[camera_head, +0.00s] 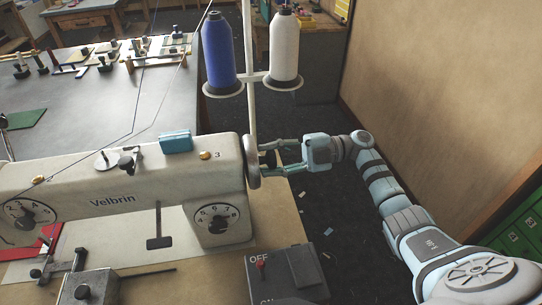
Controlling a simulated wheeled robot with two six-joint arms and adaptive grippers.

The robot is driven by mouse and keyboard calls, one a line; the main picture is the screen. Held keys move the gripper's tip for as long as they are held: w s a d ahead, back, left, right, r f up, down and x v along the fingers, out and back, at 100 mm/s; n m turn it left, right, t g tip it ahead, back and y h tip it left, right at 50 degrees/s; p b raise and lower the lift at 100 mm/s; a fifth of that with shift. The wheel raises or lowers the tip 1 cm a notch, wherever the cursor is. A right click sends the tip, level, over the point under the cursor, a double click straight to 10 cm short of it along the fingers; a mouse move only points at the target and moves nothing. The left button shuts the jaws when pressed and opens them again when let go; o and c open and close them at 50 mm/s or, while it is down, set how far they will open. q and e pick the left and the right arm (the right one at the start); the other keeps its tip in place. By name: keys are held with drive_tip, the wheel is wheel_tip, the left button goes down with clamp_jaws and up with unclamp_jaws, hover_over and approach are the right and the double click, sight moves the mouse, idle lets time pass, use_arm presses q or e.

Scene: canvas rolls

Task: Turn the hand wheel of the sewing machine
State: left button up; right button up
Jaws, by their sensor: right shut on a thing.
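The white sewing machine (120,180), marked Velbrin, stands at the left with its arm running left to right. Its grey hand wheel (252,160) is at the right end of that arm and shows nearly edge-on. My right gripper (268,159) reaches in from the right and is shut at the wheel's outer side. What the fingers close on, the wheel or a knob on it, is small and partly hidden. My left gripper is not in view.
A blue thread spool (219,45) and a white spool (285,47) stand on a post just behind the wheel. A switch box (287,272) with a red toggle is in front. A dark table (85,105) holds several tools.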

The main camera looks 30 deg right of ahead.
idle(0.3)
drive_tip(key=o, duration=1.2)
drive_tip(key=v, duration=1.2)
drive_tip(key=shift+w, duration=0.1)
